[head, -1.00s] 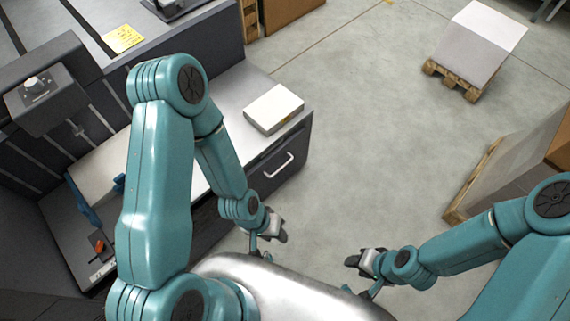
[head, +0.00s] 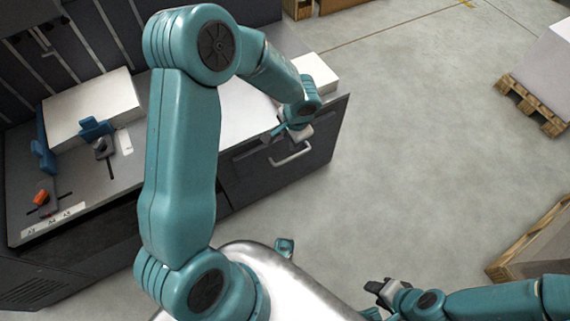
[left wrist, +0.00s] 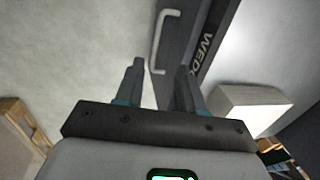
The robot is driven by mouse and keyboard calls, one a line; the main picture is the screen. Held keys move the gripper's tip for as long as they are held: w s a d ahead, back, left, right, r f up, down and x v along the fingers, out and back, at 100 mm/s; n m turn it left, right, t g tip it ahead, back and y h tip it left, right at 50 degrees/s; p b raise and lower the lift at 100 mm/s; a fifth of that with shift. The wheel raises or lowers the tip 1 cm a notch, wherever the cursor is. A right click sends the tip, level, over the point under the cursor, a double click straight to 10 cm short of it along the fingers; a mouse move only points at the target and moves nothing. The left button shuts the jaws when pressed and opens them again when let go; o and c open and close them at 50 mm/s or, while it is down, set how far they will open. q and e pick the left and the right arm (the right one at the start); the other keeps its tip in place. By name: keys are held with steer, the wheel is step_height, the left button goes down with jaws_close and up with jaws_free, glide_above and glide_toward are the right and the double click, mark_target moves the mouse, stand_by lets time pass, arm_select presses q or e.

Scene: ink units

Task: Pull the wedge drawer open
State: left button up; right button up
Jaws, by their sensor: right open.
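The drawer (head: 320,146) has a dark grey front with a pale bar handle (head: 292,155), and its front looks flush with the cabinet. In the left wrist view the handle (left wrist: 157,42) shows just ahead of the fingertips, with part of a "WEDG" label (left wrist: 205,52) beside it. My left gripper (left wrist: 160,75) is open, with its two fingers apart and nothing between them. In the head view my left gripper (head: 277,133) hovers close above the handle; contact is not visible. My right gripper (head: 376,290) is open and empty over the floor at the lower right.
A white paper stack (head: 318,72) lies on the cabinet top behind my left arm. Another stack (head: 95,105) sits on the tray at left between blue guides. A loaded pallet (head: 532,105) stands far right, another pallet (head: 520,245) lower right. The floor before the drawer is clear.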

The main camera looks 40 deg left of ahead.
arm_select(q)
steer(key=a+f+b, duration=0.1)
steer(key=f, duration=0.4)
steer(key=a+f+b, duration=0.1)
steer(key=f+b, duration=0.1)
steer(key=f, duration=0.3)
steer(key=f+b, duration=0.1)
steer(key=f, duration=0.4)
steer(key=shift+w+a+b, duration=0.3)
steer(key=shift+a+b, duration=0.05)
steer(key=shift+a, duration=0.05)
jaws_close()
